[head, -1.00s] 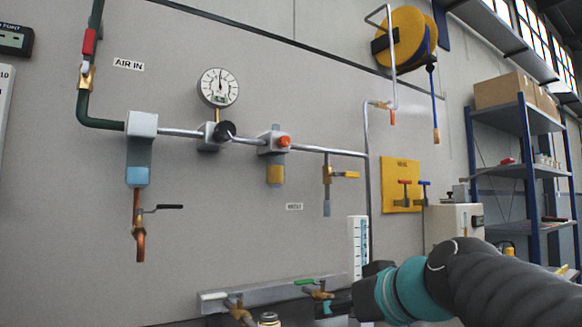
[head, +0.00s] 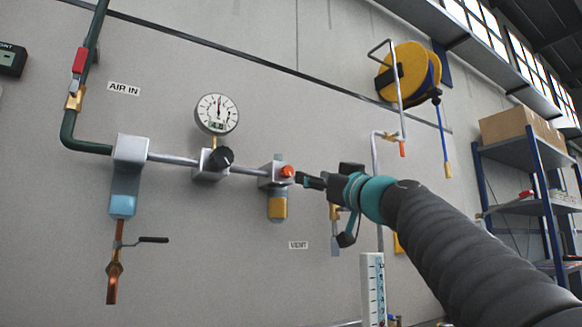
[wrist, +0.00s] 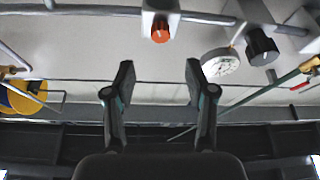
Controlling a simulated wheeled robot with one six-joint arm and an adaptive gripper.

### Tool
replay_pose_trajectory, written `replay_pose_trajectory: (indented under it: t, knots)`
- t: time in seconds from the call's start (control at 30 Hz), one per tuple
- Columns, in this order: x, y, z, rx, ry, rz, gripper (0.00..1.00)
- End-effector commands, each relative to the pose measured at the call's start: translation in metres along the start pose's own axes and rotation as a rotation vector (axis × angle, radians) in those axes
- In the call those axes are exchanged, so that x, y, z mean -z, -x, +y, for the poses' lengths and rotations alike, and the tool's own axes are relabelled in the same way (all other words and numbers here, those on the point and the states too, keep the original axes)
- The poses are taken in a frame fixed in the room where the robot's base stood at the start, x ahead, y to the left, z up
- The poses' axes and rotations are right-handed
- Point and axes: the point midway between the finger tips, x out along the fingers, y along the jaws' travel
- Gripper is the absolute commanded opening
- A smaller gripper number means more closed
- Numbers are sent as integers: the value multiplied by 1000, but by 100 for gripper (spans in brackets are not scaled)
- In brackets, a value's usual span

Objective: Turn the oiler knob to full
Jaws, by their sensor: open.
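The oiler's orange-red knob (head: 287,171) sits on the front of a pale block on the wall pipe, above an amber bowl (head: 277,207). In the wrist view the knob (wrist: 160,30) is beyond the fingertips, roughly centred between them sideways. My gripper (head: 305,179) is just right of the knob in the head view; its fingers (wrist: 159,72) are spread and empty in the wrist view. The fingers do not surround the knob in the wrist view. Any pointer or scale on the knob is too small to read.
Left of the oiler are a black knob (head: 220,158), a pressure gauge (head: 217,114) and a filter with a blue bowl (head: 123,205). The wall below the oiler is mostly clear.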

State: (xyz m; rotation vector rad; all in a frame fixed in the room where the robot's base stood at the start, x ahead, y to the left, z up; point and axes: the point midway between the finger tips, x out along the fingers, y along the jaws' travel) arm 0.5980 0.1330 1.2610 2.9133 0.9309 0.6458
Motion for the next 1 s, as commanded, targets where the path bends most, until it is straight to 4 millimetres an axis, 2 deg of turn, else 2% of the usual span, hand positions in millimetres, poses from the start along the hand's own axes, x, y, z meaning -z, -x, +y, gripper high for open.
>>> replay_pose_trajectory:
  t: [0.03,0.2,0.5,0.7,0.97,1.0]
  knots:
    - [4,-14,0,2,-2,-2,55]
    - [4,-46,-1,3,-2,-2,55]
    - [3,-88,-2,4,-3,-2,55]
    - [0,-98,-2,3,-2,-1,55]
    - [0,-98,-2,2,-1,-1,55]
    - [0,-98,-2,2,-1,-1,48]
